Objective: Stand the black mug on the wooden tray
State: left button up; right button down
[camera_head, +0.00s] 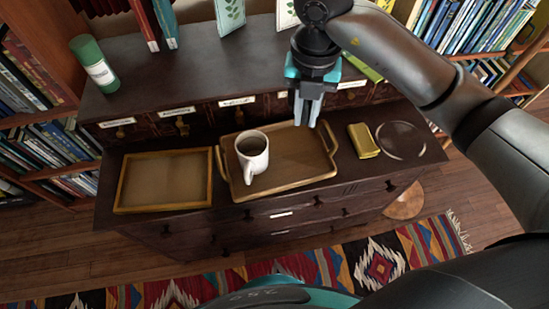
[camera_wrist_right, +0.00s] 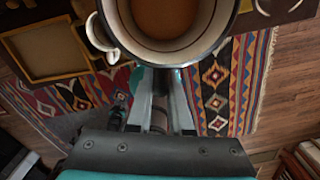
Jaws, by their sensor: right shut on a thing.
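A mug (camera_head: 252,152), white outside with a dark interior, appears upright over the wooden tray (camera_head: 295,160), on its left part. Its handle points to the lower left. I see no black-bodied mug in the head view. In the right wrist view a mug (camera_wrist_right: 116,48) with a dark rim, pale band and brown inside fills the top. The narrow fingers of my right gripper (camera_wrist_right: 166,76) meet its near rim. In the head view my right gripper (camera_head: 306,115) shows behind and right of the mug, so the views do not clearly agree on contact.
A framed tray (camera_head: 122,181) lies left of the wooden tray. A yellow block (camera_head: 362,140) and a round clear dish (camera_head: 401,140) lie to its right. Small drawers and a raised shelf with a green cylinder (camera_head: 94,64) and books (camera_head: 145,22) stand behind.

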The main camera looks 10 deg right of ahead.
notch_tip(320, 180, down, 16)
jog(key=b, duration=0.3)
jog(key=shift+d+r, duration=0.1)
jog(key=shift+r, duration=0.1)
notch_tip(320, 180, down, 4)
jog(key=shift+r+b, duration=0.25)
jog(key=shift+b, duration=0.35)
jog(key=shift+f, duration=0.2)
jog(key=shift+r, duration=0.1)
jog(key=shift+f, duration=0.2)
pick_arm(q)
jog(key=f, duration=0.2)
jog(key=w+f, duration=0.1)
jog(key=f, duration=0.1)
jog(key=shift+w+a+f, duration=0.1)
jog(key=shift+a+f, duration=0.1)
pick_arm(e)
jog(key=c, duration=0.8)
grip_release()
jog(key=shift+c, duration=0.2)
pick_arm(q)
jog(key=shift+d+r, duration=0.1)
pick_arm(e)
jog(key=shift+r, duration=0.15)
